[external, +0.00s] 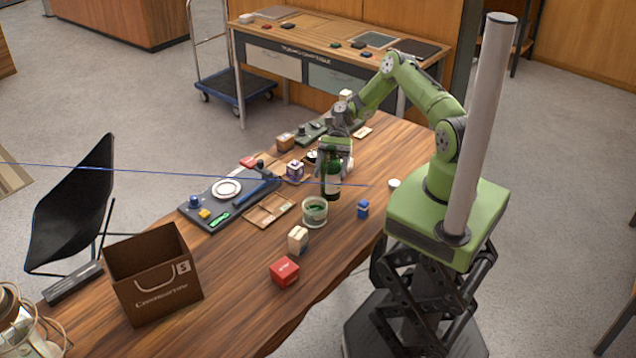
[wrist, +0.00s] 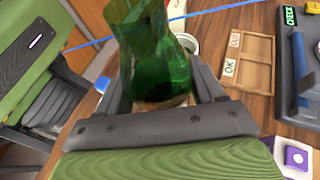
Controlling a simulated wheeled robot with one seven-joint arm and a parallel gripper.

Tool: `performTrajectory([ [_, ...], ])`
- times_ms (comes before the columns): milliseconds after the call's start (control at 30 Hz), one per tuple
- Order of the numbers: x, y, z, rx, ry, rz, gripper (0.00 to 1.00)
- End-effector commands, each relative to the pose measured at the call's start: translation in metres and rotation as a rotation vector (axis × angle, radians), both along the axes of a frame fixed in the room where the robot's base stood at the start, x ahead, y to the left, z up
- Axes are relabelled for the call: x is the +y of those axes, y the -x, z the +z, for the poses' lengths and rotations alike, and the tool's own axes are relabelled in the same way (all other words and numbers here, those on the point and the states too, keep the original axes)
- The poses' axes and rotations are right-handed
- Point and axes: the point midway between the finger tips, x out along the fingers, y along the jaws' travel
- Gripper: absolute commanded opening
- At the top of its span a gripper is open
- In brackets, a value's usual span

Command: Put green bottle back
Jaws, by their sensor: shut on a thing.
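The green bottle (external: 332,182) stands upright at the wooden table, dark green with a pale label. My gripper (external: 334,150) is around its upper part, coming from above, and is shut on it. In the wrist view the green bottle (wrist: 155,55) fills the space between the two fingers of my gripper (wrist: 165,90). I cannot tell whether its base touches the tabletop. A round green-and-white container (external: 315,211) stands just in front of the bottle.
A wooden divided tray (external: 268,210) and a dark board with a white plate (external: 227,188) lie to the left. A blue item (external: 363,209), a white cup (external: 394,184), a red box (external: 285,271) and a brown bag (external: 153,275) stand on the table.

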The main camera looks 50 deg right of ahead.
Motion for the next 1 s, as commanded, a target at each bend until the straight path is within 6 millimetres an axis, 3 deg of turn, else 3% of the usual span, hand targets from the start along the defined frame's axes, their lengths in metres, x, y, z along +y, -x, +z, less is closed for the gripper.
performTrajectory([
  [267,-0.001,0.001,0.001,0.000,-0.001,-0.004,0.30],
  [433,-0.016,0.011,0.014,0.000,-0.005,-0.084,0.30],
  [800,-0.072,0.054,0.076,-0.002,-0.005,-0.605,0.30],
  [933,-0.079,0.060,0.087,-0.004,0.000,-0.715,0.30],
  [1000,-0.080,0.061,0.083,-0.002,0.000,-0.739,0.30],
])
